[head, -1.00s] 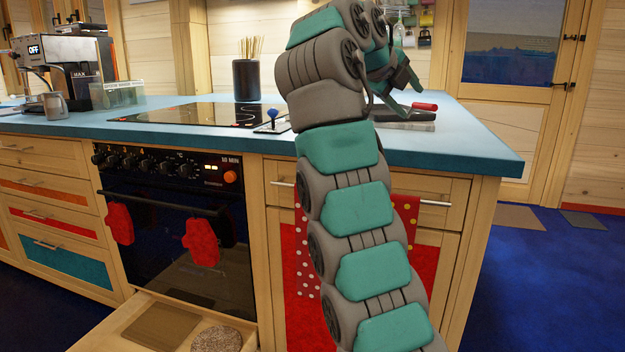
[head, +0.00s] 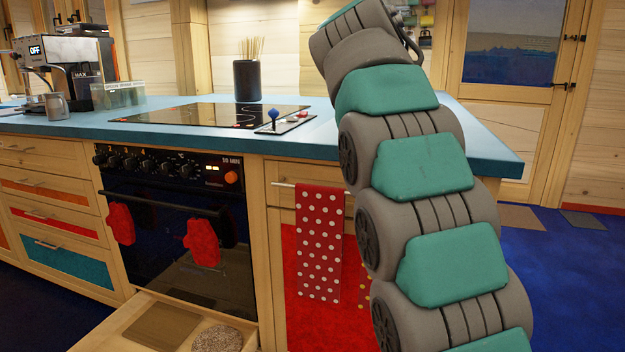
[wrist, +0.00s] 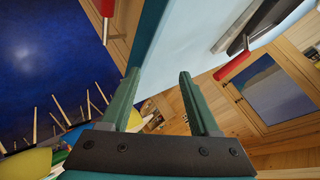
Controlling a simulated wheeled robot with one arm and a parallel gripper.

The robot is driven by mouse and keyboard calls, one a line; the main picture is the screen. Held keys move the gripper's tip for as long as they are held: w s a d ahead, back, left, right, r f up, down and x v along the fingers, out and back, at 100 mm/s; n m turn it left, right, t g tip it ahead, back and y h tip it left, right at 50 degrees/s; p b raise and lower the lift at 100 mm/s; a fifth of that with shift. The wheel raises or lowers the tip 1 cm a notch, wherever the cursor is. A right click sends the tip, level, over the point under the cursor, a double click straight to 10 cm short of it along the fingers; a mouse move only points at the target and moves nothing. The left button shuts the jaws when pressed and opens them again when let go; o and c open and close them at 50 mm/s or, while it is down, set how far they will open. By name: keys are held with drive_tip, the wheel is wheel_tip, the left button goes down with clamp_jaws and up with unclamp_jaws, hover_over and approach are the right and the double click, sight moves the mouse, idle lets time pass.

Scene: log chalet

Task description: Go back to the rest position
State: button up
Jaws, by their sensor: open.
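My gripper (wrist: 158,85) shows in the wrist view with its two green fingers spread apart and nothing between them. The view is tilted, with the blue counter edge (wrist: 150,35) passing beyond the fingertips. In the head view my gripper is out of sight; my arm rises on the right side, in front of the counter (head: 480,140), and its upper end leaves the top of the picture.
A red-handled thing (wrist: 235,62) lies on the counter. The cooktop (head: 190,115) has a small panel with a blue-knobbed lever (head: 273,116) beside it. A drawer (head: 110,335) stands open below the oven (head: 175,240). Blue floor (head: 570,270) is clear on the right.

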drive_tip(key=s+f+n+g+y, duration=0.35)
drive_tip(key=s+f+n, duration=0.75)
drive_tip(key=s+f, duration=0.6)
drive_tip(key=s+a+f+n+g+y, duration=0.2)
drive_tip(key=s+a+f+n, duration=0.1)
drive_tip(key=s+f, duration=0.7)
drive_tip(key=s+a+f+n+g+y, duration=0.1)
drive_tip(key=s+a+f+n+g, duration=0.2)
drive_tip(key=s+f, duration=0.7)
drive_tip(key=s+n+p, duration=0.1)
drive_tip(key=s+n, duration=0.1)
drive_tip(key=s, duration=0.6)
drive_tip(key=shift+s+n+y, duration=0.2)
drive_tip(key=shift+n+y, duration=0.15)
drive_tip(key=shift+n, duration=0.05)
drive_tip(key=shift+c, duration=0.8)
drive_tip(key=shift+a, duration=0.2)
drive_tip(key=shift+c, duration=0.2)
